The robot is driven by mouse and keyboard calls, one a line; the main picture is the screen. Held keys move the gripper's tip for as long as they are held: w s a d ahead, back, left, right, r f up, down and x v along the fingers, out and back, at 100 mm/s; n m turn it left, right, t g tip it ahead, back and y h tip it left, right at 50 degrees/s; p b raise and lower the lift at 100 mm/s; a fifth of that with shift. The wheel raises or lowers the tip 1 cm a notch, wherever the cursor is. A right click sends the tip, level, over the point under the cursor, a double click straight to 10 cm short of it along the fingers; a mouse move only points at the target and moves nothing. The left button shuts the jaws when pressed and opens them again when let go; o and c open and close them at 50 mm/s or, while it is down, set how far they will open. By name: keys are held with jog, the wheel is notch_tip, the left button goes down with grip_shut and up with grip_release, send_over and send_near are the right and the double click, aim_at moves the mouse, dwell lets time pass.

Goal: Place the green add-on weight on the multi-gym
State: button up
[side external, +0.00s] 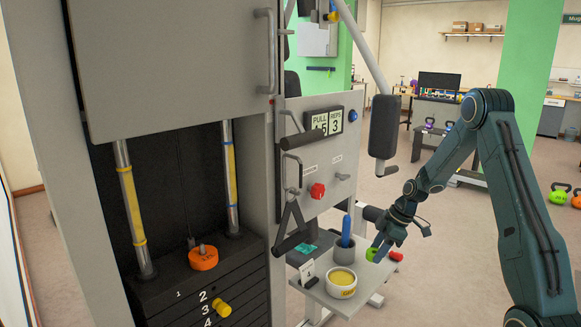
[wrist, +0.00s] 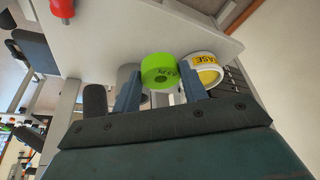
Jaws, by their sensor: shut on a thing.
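The green add-on weight (wrist: 158,71) is a thick bright green ring with a centre hole and dark lettering. In the wrist view it sits between the two fingertips of my gripper (wrist: 160,90), which is shut on it. In the side view my gripper (side external: 382,242) points down at the right end of the small grey shelf, and a bit of the green weight (side external: 371,254) shows below it. I cannot tell whether the weight touches the shelf. The multi-gym (side external: 170,50) stands at left, with its black weight stack (side external: 215,287) in an open bay. An orange add-on weight (side external: 203,258) lies on top of the stack.
Guide rods (side external: 132,210), a yellow pin (side external: 222,309) and a black handle (side external: 291,228) are obstacles.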

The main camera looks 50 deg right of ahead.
aim_at(375, 275)
jog(key=shift+f, duration=0.9)
jog(key=shift+f, duration=2.15)
jog(key=shift+f, duration=0.15)
jog(key=o, duration=1.2)
jog(key=shift+c, duration=0.2)
jog(key=v, duration=1.2)
jog(key=shift+r, duration=0.25)
jog(key=shift+w+a, duration=0.1)
